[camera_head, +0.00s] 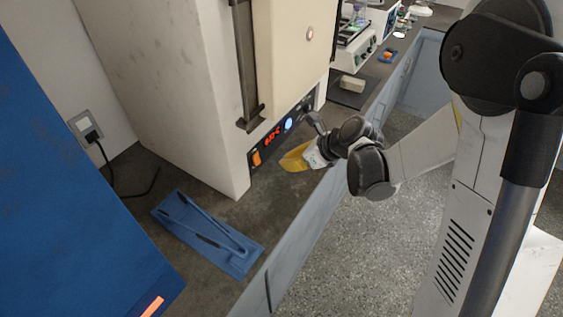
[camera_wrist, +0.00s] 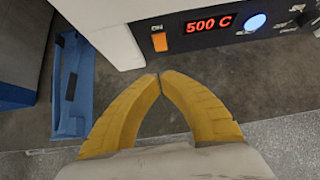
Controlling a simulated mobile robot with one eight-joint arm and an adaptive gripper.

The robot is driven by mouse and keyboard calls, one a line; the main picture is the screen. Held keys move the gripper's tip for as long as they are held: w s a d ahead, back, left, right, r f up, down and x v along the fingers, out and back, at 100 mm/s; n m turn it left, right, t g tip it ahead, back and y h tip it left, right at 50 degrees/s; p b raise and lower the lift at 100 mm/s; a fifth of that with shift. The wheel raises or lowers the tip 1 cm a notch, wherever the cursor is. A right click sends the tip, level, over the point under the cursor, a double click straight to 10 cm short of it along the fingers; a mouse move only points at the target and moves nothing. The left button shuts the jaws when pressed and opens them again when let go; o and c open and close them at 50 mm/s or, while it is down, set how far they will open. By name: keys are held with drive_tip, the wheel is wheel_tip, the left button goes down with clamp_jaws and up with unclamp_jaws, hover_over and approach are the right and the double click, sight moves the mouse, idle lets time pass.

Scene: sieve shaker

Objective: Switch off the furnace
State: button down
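The furnace (camera_head: 190,75) is a tall white box with a cream door (camera_head: 288,50). Its black control panel (camera_head: 305,103) runs along the bottom front. The panel has a lit orange switch (camera_head: 257,158), which also shows in the wrist view (camera_wrist: 160,42) with a small label above it. A red display (camera_wrist: 208,24) reads 500 C, and a blue-white round knob or light (camera_wrist: 256,22) sits to its right. My gripper (camera_head: 285,164) has yellow fingers, in front of the panel near the switch. In the wrist view its fingertips (camera_wrist: 159,76) meet with nothing between them, just below the switch and apart from it.
A blue tray (camera_head: 235,266) with metal tongs (camera_head: 210,225) lies on the dark bench, left of my gripper. A large blue block-shaped unit (camera_head: 60,190) stands at the left. A wall socket (camera_head: 88,127) holds a black plug. Lab devices (camera_head: 355,45) stand farther along the bench.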

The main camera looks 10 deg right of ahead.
sight(257, 165)
drive_tip(key=b+x, duration=0.1)
drive_tip(key=x, duration=0.2)
drive_tip(key=b+x, duration=0.1)
drive_tip(key=x, duration=0.3)
drive_tip(key=b+x, duration=0.1)
drive_tip(key=x, duration=0.2)
drive_tip(key=shift+w+a+r+b, duration=0.15)
drive_tip(key=shift+a+b, duration=0.2)
drive_tip(key=shift+w+a, duration=0.5)
drive_tip(key=shift+a, duration=0.1)
drive_tip(key=shift+w+a+f+b, duration=0.35)
drive_tip(key=shift+f+b, duration=0.2)
drive_tip(key=shift+b, duration=0.15)
drive_tip(key=shift+r, duration=0.25)
